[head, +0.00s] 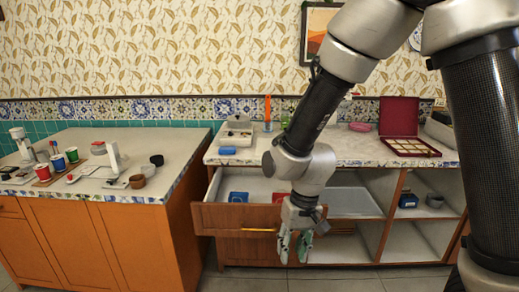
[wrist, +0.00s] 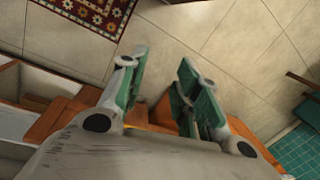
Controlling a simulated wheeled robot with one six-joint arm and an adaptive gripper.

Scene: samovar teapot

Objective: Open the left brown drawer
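The left brown drawer (head: 225,217) of the right cabinet stands pulled out, its pale inside showing. A blue box (head: 238,197) and a red item (head: 279,197) lie in it. A thin yellow handle (head: 258,230) runs along its front, partly hidden by my gripper. My gripper (head: 294,250) points down in front of the right part of the drawer front. In the wrist view my gripper (wrist: 160,82) has its green-padded fingers apart, with nothing between the tips. The orange-brown drawer front (wrist: 58,118) shows behind the fingers. I cannot tell whether a finger touches it.
A second brown drawer front (head: 245,250) is below. Open shelves (head: 410,235) are to the right. An orange cabinet (head: 130,235) with cups on its counter stands at left. A red box (head: 400,120) lies open on the right counter (head: 350,150). A patterned rug (wrist: 90,15) lies on the tiled floor.

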